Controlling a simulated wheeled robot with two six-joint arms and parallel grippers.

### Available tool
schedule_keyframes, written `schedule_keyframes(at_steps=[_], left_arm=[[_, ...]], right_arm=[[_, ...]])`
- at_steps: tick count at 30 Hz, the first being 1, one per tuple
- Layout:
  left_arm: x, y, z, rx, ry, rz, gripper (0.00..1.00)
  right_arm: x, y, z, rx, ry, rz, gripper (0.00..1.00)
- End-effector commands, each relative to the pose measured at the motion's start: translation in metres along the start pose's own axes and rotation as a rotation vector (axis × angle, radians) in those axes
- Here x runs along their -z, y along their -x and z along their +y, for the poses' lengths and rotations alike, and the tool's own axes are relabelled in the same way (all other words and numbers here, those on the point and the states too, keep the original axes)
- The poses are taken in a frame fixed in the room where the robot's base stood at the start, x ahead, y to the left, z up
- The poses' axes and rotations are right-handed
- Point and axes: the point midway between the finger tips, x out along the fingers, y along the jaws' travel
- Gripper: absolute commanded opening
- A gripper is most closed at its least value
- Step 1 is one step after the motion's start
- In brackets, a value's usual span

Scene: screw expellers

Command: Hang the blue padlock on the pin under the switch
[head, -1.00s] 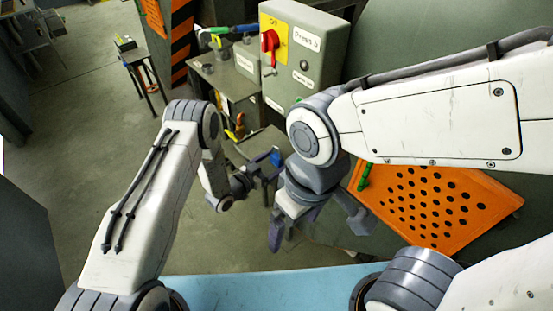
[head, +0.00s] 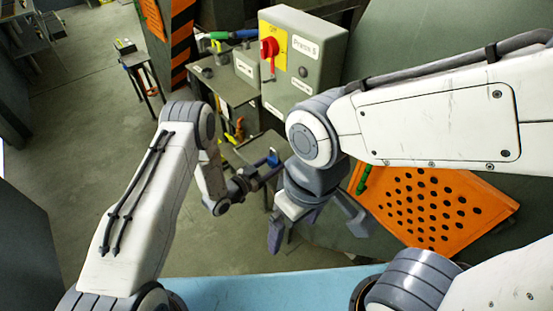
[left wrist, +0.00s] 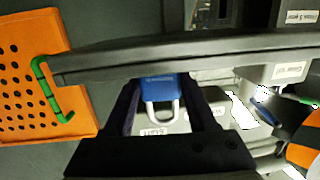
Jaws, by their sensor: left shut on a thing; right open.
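The blue padlock (head: 273,157) is held in my left gripper (head: 268,169), below the grey control box (head: 318,62). In the left wrist view the padlock (left wrist: 158,88) sits between the two dark fingers, its pale shackle pointing down in the picture. The red switch (head: 268,47) is on a yellow plate on the box's front, above and apart from the padlock. The pin under the switch is too small to make out clearly. My right gripper (head: 318,228) is open and empty, to the right of and below my left gripper.
An orange perforated panel (head: 430,205) lies at the right with a green bent rod (head: 363,180) by its edge. A dark bar (left wrist: 190,55) crosses the left wrist view above the padlock. A grey bench (head: 222,85) stands left of the box. A blue surface (head: 270,288) lies in front.

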Motion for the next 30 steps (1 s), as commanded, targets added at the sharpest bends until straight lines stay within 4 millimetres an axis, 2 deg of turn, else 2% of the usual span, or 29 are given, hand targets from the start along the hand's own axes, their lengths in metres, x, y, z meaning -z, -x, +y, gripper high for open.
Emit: schedule_keyframes(at_steps=[18, 30], left_arm=[[0.032, 0.023, -0.003, 0.001, 0.0, 0.002, 0.08], [0.033, 0.025, -0.002, 0.0, -0.001, 0.002, 0.08]], right_arm=[[0.002, 0.03, -0.002, 0.0, 0.0, 0.0, 0.95], [0.002, 0.03, -0.002, 0.0, 0.0, 0.0, 0.95]])
